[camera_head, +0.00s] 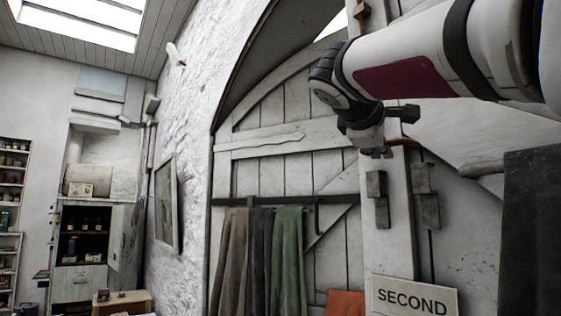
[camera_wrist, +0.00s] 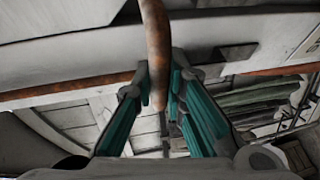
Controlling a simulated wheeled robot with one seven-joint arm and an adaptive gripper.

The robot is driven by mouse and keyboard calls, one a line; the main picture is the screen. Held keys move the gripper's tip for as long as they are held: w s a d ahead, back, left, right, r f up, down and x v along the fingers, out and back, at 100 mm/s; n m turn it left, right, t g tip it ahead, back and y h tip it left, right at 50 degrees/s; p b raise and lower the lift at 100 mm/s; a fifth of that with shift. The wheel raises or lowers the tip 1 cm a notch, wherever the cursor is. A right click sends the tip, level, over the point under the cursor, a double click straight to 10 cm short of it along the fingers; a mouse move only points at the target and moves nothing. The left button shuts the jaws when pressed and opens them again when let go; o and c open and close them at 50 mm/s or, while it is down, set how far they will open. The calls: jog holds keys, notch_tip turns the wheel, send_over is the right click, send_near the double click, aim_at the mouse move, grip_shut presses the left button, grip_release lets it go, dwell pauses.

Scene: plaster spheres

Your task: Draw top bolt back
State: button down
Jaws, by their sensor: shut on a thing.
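The top bolt shows in the wrist view as a rusty brown handle (camera_wrist: 156,45) that comes down from the top edge, between the teal pads of my gripper (camera_wrist: 161,85). A rusty horizontal bar (camera_wrist: 60,88) runs across behind it. My gripper is shut on the handle. In the head view, my gripper (camera_head: 376,150) reaches down at the upper part of the arched plank door (camera_head: 275,175), beside the pale post. A short rusty piece of the bolt (camera_head: 405,142) shows just right of the gripper. The rest of it is hidden behind my gripper.
Dark metal plates (camera_head: 378,198) hang on the post below my gripper. Brown and green cloths (camera_head: 288,260) hang from a dark rail (camera_head: 240,201) on the door. A "SECOND" sign (camera_head: 414,298) is low in front. Shelves (camera_head: 10,190) stand far left.

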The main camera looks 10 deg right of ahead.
jog(key=c, duration=1.6)
grip_release()
jog(key=shift+f, duration=0.4)
jog(key=shift+r, duration=0.1)
jog(key=v, duration=1.2)
jog(key=shift+r, duration=0.15)
jog(key=s+a+f+m+g+y, duration=0.1)
jog(key=s+f, duration=0.4)
jog(key=f, duration=1)
jog(key=s+a+f+m+g+y, duration=0.2)
jog(key=s+f+m+g+y, duration=0.1)
jog(key=f, duration=1.2)
jog(key=s+a+f+m+g+y, duration=0.2)
jog(key=s+f+m+y, duration=0.2)
jog(key=f, duration=1.2)
jog(key=s+y, duration=0.3)
jog(key=shift+s, duration=0.15)
